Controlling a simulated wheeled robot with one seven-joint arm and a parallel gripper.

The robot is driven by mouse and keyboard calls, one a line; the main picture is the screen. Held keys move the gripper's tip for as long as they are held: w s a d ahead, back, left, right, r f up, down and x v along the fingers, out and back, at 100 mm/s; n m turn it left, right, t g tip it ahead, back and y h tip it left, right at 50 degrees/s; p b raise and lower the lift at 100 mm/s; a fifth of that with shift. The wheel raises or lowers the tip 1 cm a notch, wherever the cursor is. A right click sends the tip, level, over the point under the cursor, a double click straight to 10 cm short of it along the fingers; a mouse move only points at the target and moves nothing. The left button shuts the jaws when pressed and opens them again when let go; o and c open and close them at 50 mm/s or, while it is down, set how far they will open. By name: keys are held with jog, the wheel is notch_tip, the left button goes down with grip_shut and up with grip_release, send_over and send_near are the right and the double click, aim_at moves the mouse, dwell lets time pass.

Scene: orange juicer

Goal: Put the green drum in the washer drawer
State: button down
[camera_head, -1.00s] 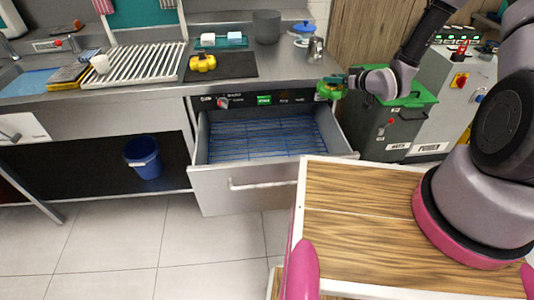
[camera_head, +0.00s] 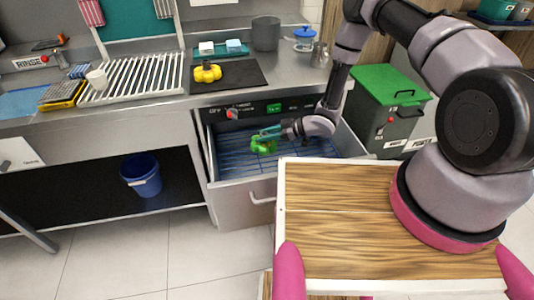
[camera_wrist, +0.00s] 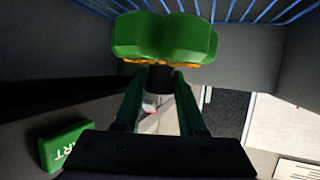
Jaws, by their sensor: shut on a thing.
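The green drum (camera_head: 262,146) is lobed, with a dark stem and an orange-yellow trace under its rim. My gripper (camera_head: 277,133) is shut on its stem. In the wrist view the drum (camera_wrist: 165,38) sits beyond the fingertips of my gripper (camera_wrist: 160,78). The washer drawer (camera_head: 258,198) is pulled open, with a blue wire rack (camera_head: 236,163) inside. The drum is inside the drawer opening, over the rack. I cannot tell whether it touches the rack.
A yellow lobed piece (camera_head: 207,72) lies on a black mat (camera_head: 240,76) on the counter. A wood-topped surface (camera_head: 335,225) stands close in front of the drawer. A green-lidded bin (camera_head: 390,88) is to the right, and a blue bucket (camera_head: 142,176) is at lower left.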

jog(key=shift+f, duration=3.3)
jog(key=shift+f, duration=0.2)
jog(key=c, duration=0.5)
grip_release()
jog(key=shift+r, duration=0.1)
jog(key=shift+d+r, duration=0.15)
jog(key=shift+d, duration=0.05)
jog(key=v, duration=1.1)
jog(key=shift+d, duration=0.25)
jog(key=shift+r, duration=0.15)
